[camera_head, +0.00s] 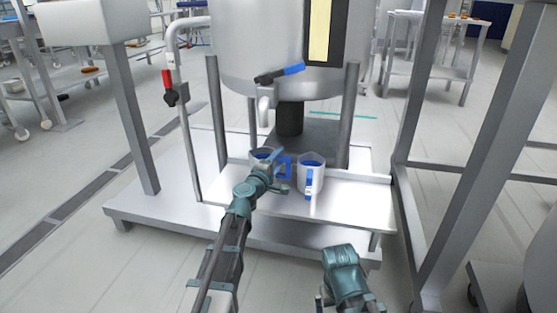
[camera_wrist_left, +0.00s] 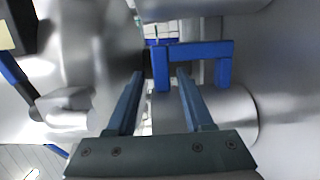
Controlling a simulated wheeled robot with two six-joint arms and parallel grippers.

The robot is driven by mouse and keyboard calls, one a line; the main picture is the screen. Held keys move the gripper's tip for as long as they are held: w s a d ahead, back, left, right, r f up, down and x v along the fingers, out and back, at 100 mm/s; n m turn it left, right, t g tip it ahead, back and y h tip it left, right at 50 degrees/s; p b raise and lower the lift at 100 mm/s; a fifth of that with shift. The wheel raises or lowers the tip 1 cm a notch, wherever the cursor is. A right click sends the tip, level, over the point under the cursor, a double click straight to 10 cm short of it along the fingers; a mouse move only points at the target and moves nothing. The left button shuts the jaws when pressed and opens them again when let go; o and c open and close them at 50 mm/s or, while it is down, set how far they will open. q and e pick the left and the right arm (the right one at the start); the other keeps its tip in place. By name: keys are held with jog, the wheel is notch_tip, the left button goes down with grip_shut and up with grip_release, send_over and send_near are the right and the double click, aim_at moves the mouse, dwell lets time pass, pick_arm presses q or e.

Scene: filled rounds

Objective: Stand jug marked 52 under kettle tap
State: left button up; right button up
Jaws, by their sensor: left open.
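The steel kettle (camera_head: 240,60) has a tap (camera_head: 264,104) with a blue lever; the tap also shows in the left wrist view (camera_wrist_left: 68,104). One grey jug (camera_head: 261,153) stands on the low shelf, appearing below the tap and partly hidden by my left gripper (camera_head: 277,165). Its blue handle (camera_wrist_left: 205,49) is in the left wrist view. My left gripper is open, fingers (camera_wrist_left: 160,95) apart, with part of that handle showing between the tips. A second jug (camera_head: 313,177), handle facing me, stands to the right. No number is readable on either jug. My right gripper's fingers do not show.
The steel shelf (camera_head: 350,200) has bare room right of the second jug. Kettle legs (camera_head: 349,115) rise behind the jugs. A pipe with a red-handled valve (camera_head: 169,85) stands left. Tall frame posts (camera_head: 480,150) stand at right.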

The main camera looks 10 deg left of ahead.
pick_arm(q)
jog(key=v, duration=1.2)
jog(key=s+d+m+g+h+p, duration=0.1)
jog(key=d+m, duration=0.1)
jog(key=d, duration=0.1)
jog(key=s+d+m+g+h+p, duration=0.1)
jog(key=d+m+p, duration=0.1)
jog(key=d, duration=0.2)
jog(key=s+d+r+m+g+h+p, duration=0.1)
jog(key=d+m+g+h+p, duration=0.1)
jog(key=d, duration=0.1)
jog(key=shift+d+r+m, duration=0.15)
jog(key=shift+d+m, duration=0.15)
jog(key=shift+d, duration=0.1)
jog(key=s+d+f+m+g+y+p, duration=0.1)
jog(key=s+d+f+m+g+p, duration=0.1)
jog(key=s+d+m+g+p, duration=0.35)
jog(key=s+d+f+m+g+y+p, duration=0.1)
jog(key=s+d+f+m+g+p, duration=0.25)
jog(key=s, duration=0.35)
jog(key=s+a+r+m+g+y+p, duration=0.3)
jog(key=s+a+m+g+y+p, duration=0.25)
jog(key=s, duration=0.45)
notch_tip(320, 180, up, 37)
jog(key=n+y+p, duration=0.1)
jog(key=n+p, duration=0.1)
jog(key=p, duration=3.6)
jog(key=shift+s+a+r+t+y, duration=0.2)
jog(key=shift+a+r+t+y, duration=0.05)
jog(key=shift+a+t+y, duration=0.1)
